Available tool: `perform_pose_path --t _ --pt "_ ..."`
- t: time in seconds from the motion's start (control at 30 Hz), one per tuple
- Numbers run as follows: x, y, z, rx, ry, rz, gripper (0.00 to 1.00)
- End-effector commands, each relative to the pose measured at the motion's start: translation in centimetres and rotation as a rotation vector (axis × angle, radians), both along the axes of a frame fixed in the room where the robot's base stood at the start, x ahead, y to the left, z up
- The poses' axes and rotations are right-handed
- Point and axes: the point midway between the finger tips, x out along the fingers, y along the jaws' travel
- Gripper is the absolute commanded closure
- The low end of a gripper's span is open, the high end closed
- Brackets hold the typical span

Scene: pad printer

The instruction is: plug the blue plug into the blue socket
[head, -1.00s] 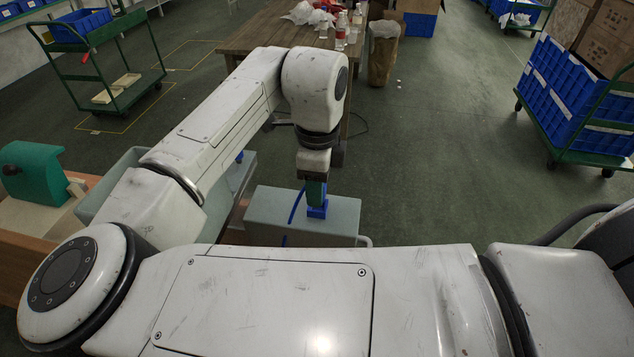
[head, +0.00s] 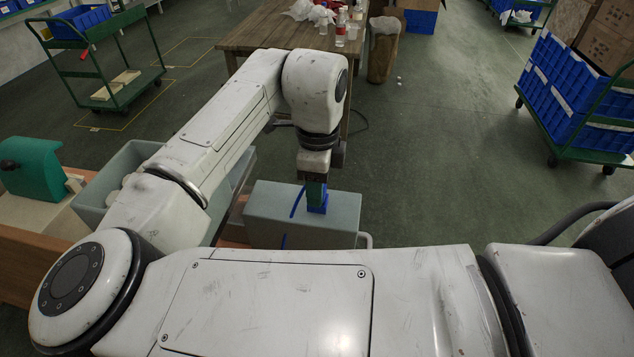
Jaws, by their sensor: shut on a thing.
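My gripper (head: 315,192) points down over the top of a grey-green box (head: 268,212) in the head view. Its jaws are shut on the blue plug, which shows as part of the blue shape (head: 317,205) at the fingertips. The blue socket seems to be in that same shape, at the box top. I cannot tell where plug and socket meet, or whether the plug is seated.
A grey open bin (head: 92,207) stands left of the box, partly behind my arm. A green machine part (head: 38,168) is at the far left. A wooden table (head: 255,35) with bottles stands behind. Green carts stand at left and right. The floor right of the box is clear.

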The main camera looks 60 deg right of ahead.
Motion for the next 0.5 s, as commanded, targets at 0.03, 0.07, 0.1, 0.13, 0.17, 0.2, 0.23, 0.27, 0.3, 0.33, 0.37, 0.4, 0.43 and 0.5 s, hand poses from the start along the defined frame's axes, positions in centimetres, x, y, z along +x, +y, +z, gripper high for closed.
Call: perform_pose_path --t 0.03,0.07,0.1,0.13,0.17,0.2,0.23,0.27,0.3,0.33,0.37,0.4,0.43,0.5 --pt "-0.01 0.00 -0.12 0.000 0.000 0.000 1.00" --pt "-0.01 0.00 -0.17 0.000 0.000 0.000 1.00" --pt "-0.01 0.00 -0.25 0.000 0.000 0.000 1.00" --pt "-0.01 0.00 -0.31 0.000 0.001 0.000 1.00" --pt "-0.01 0.00 -0.36 0.000 0.001 0.000 1.00" --pt "-0.01 0.00 -0.44 0.000 0.001 0.000 1.00" --pt "-0.01 0.00 -0.49 0.000 0.001 0.000 1.00" --pt "-0.01 0.00 -0.55 0.000 0.001 0.000 1.00" --pt "-0.01 0.00 -0.62 0.000 0.000 0.000 1.00" --pt "-0.01 0.00 -0.68 0.000 0.000 0.000 1.00" --pt "-0.01 -0.01 -0.73 0.000 0.000 0.000 1.00" --pt "0.00 0.00 -0.81 0.000 0.000 0.000 1.00" --pt "0.00 0.00 -0.87 0.000 0.000 0.001 1.00" --pt "0.00 0.01 -0.80 0.000 0.000 0.000 0.51"
